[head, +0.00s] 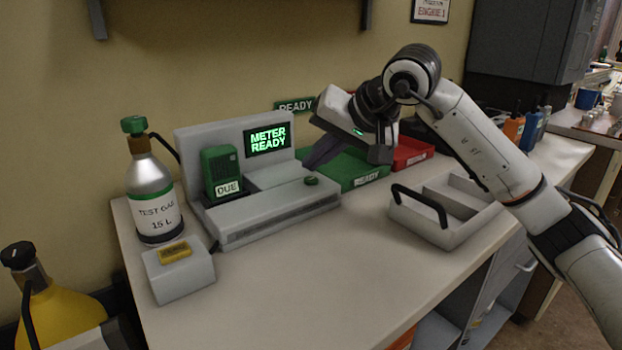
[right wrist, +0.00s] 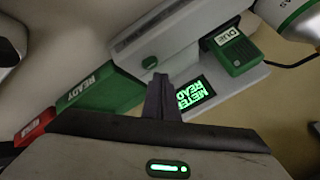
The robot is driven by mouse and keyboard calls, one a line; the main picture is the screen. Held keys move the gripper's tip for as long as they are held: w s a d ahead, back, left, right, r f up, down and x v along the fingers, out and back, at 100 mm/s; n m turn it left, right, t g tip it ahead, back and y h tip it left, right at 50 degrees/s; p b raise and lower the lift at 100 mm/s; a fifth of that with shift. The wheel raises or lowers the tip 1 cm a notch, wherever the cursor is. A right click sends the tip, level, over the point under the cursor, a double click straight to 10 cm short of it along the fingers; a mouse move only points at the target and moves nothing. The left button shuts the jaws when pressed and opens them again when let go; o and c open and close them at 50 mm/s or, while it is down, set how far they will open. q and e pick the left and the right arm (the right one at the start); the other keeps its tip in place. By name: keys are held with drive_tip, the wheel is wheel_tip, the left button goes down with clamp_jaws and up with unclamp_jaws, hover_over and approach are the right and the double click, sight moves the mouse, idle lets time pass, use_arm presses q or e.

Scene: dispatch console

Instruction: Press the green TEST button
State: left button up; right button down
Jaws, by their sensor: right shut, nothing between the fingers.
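The green button (head: 311,181) is a small round knob on the right end of the grey console's (head: 270,213) flat base. No lettering is readable on it. It also shows in the right wrist view (right wrist: 149,62). My right gripper (head: 310,163) is shut and empty, its fingers pointing down just above and behind the button, with a small gap in the head view. In the right wrist view the fingertips (right wrist: 161,76) appear close beside the button. The console screen (head: 268,139) reads METER READY. A green meter (head: 221,172) labelled DUE sits in the console's left part. My left gripper is out of view.
A green READY tray (head: 366,178) and a red tray (head: 412,152) lie right of the console. A grey handled carrier (head: 445,235) stands nearer the right edge. A test gas cylinder (head: 152,195) and a small grey box (head: 178,277) stand left. The front tabletop is clear.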

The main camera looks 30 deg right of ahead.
idle(0.7)
drive_tip(key=shift+f, duration=0.4)
drive_tip(key=shift+f+b, duration=0.45)
drive_tip(key=shift+f, duration=0.05)
idle(0.7)
drive_tip(key=shift+r+p, duration=0.8)
drive_tip(key=shift+r, duration=0.05)
drive_tip(key=shift+r, duration=0.15)
